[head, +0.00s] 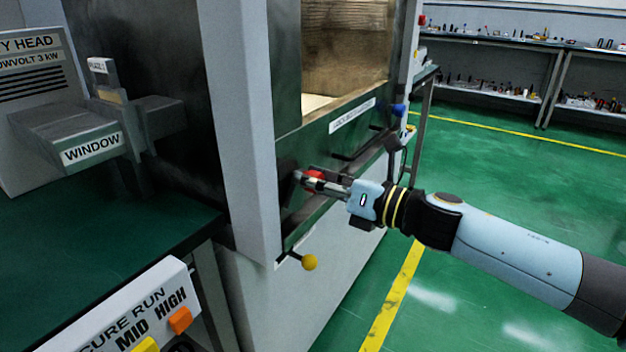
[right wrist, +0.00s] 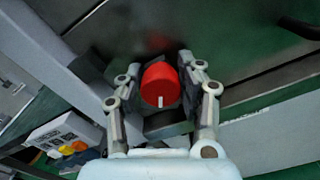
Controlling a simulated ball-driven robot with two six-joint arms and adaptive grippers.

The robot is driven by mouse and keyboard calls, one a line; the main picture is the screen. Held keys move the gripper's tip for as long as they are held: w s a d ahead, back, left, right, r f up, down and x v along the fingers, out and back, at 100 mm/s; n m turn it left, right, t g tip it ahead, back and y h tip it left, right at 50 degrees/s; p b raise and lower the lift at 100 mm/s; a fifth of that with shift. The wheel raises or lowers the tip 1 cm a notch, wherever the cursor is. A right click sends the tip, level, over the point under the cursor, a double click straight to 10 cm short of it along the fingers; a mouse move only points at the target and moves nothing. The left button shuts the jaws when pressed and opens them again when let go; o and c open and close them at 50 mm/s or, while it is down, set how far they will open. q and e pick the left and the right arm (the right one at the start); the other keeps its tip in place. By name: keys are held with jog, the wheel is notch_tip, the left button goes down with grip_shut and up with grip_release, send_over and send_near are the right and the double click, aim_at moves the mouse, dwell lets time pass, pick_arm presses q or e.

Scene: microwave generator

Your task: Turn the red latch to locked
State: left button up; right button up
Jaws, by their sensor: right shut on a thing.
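The red latch (head: 314,176) is a round knob on the dark green front panel of the machine. In the right wrist view the red latch (right wrist: 160,84) shows a white mark on its face, at the lower edge. My right gripper (head: 308,181) reaches in from the right and is at the latch. In the right wrist view its two fingers stand on either side of the knob, and my right gripper (right wrist: 160,90) is shut on it. The fingers partly hide the latch in the head view. My left gripper is not in view.
A yellow ball-ended lever (head: 309,262) sticks out below the latch. A blue knob (head: 398,110) is at the panel's right end. A control box with orange and yellow buttons (head: 180,320) stands at the lower left. The green floor to the right is open.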

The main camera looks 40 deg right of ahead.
jog(key=shift+m, duration=0.3)
jog(key=m+p, duration=0.2)
jog(key=m, duration=0.1)
jog(key=shift+d+r, duration=0.1)
jog(key=m+p, duration=0.3)
jog(key=m, duration=0.2)
jog(key=shift+m+p, duration=0.4)
jog(key=m+p, duration=0.2)
jog(key=m, duration=0.2)
jog(key=shift+m+p, duration=0.3)
jog(key=shift+p, duration=0.05)
jog(key=shift+f+m+p, duration=0.2)
jog(key=shift+m+p, duration=0.3)
jog(key=shift+m, duration=0.45)
jog(key=shift+f+m+p, duration=0.15)
jog(key=shift+m+p, duration=0.3)
jog(key=shift+m, duration=0.5)
jog(key=o, duration=1.1)
jog(key=shift+o, duration=0.2)
